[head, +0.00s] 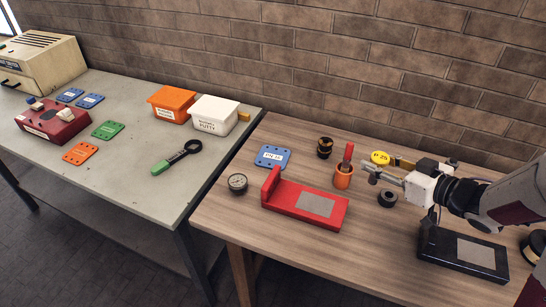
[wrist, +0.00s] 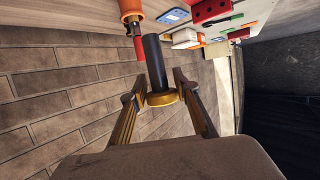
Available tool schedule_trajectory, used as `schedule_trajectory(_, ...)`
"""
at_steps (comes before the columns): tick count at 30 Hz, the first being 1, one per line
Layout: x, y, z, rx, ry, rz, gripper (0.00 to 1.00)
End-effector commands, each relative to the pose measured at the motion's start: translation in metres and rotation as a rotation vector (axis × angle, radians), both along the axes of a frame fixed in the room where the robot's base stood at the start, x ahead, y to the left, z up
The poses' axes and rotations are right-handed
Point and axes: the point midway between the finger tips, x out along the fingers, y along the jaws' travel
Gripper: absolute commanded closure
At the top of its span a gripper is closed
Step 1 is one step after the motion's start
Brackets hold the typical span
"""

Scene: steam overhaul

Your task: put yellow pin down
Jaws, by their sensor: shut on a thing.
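My gripper (head: 385,168) is at the right of the head view, above the wooden bench and pointing left. In the wrist view its two fingers (wrist: 158,99) are shut on the yellow pin (wrist: 160,99). The pin has a gold-yellow collar between the fingertips and a dark shaft reaching away from the gripper. In the head view a yellow disc with dark lettering (head: 380,158) shows at the fingertips; the shaft is hard to make out there. The pin appears held clear of the bench.
An orange cup (head: 343,181) with a red-handled thing stands just left of the gripper. A black ring (head: 387,198) lies below it. A red fixture (head: 322,208), a blue plate (head: 273,156), a gauge (head: 238,182) and a black tray (head: 432,263) occupy the bench. The brick wall is close behind.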

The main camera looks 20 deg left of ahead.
Motion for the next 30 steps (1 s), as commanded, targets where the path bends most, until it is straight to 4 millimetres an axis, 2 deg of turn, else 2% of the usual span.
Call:
schedule_trajectory(5, 0.019, 0.024, -0.001, 0.001, -0.004, 0.011, 1.00)
schedule_trajectory(11, 0.048, 0.066, -0.003, 0.003, -0.003, 0.020, 1.00)
schedule_trajectory(21, 0.085, 0.152, -0.002, 0.002, -0.004, 0.030, 1.00)
schedule_trajectory(30, 0.100, 0.235, 0.001, 0.004, -0.003, 0.037, 1.00)
